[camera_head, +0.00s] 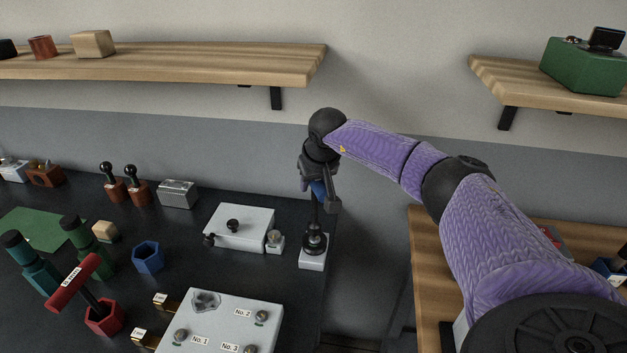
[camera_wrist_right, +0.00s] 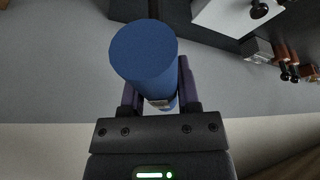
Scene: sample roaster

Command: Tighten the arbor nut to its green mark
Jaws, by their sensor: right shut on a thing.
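My right gripper (camera_head: 326,203) is at the right edge of the dark bench, pointing down above a small white block (camera_head: 312,262). It is shut on a blue handle (camera_head: 318,188), whose round end (camera_wrist_right: 143,48) fills the middle of the right wrist view between the two fingers. A dark upright shaft (camera_head: 315,222) runs below the handle to a black round stepped part (camera_head: 315,243) on the white block. I cannot tell which part is the arbor nut, and its green mark is too small or hidden. My left gripper is not in view.
A white box with a black knob (camera_head: 240,226) stands just left of the block. A white plate with numbered labels (camera_head: 225,312) lies nearer. A blue hexagonal cup (camera_head: 148,257) and a red-handled tool (camera_head: 75,283) stand left. A gap separates the dark bench from the wooden one (camera_head: 428,262).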

